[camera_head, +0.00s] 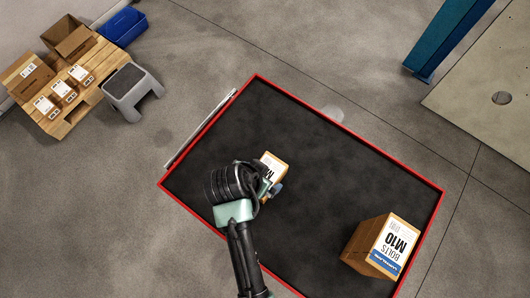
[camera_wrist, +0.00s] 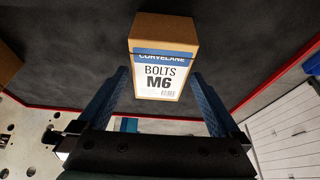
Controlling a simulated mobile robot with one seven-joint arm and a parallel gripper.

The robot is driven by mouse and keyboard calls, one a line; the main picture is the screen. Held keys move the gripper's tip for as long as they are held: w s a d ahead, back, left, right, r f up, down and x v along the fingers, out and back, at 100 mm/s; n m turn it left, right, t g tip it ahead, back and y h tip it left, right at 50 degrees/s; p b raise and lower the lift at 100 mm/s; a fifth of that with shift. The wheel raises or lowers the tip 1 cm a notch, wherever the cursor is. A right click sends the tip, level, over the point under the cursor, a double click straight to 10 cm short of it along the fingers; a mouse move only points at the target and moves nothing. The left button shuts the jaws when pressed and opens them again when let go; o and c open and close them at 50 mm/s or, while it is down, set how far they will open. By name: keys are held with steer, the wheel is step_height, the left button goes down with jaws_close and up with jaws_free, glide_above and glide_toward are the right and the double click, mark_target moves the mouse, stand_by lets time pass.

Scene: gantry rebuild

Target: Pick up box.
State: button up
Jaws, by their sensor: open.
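A small cardboard box labelled "BOLTS M6" (camera_wrist: 165,60) stands on the black mat (camera_head: 320,120). In the head view this small box (camera_head: 272,165) is partly hidden behind my gripper (camera_head: 270,188). In the wrist view my gripper (camera_wrist: 165,100) is open, with one blue finger on each side of the box's lower part. I cannot tell whether the fingers touch it.
A red rim (camera_head: 350,131) edges the mat. A pallet (camera_head: 75,117) with several boxes, a grey step stool (camera_head: 130,88) and a blue bin (camera_head: 122,27) are at the upper left. A blue post (camera_head: 445,40) stands at the upper right. The mat between the two boxes is clear.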

steer(key=shift+x, duration=1.55)
steer(key=shift+f, duration=0.15)
steer(key=shift+w, duration=0.1)
jaws_close()
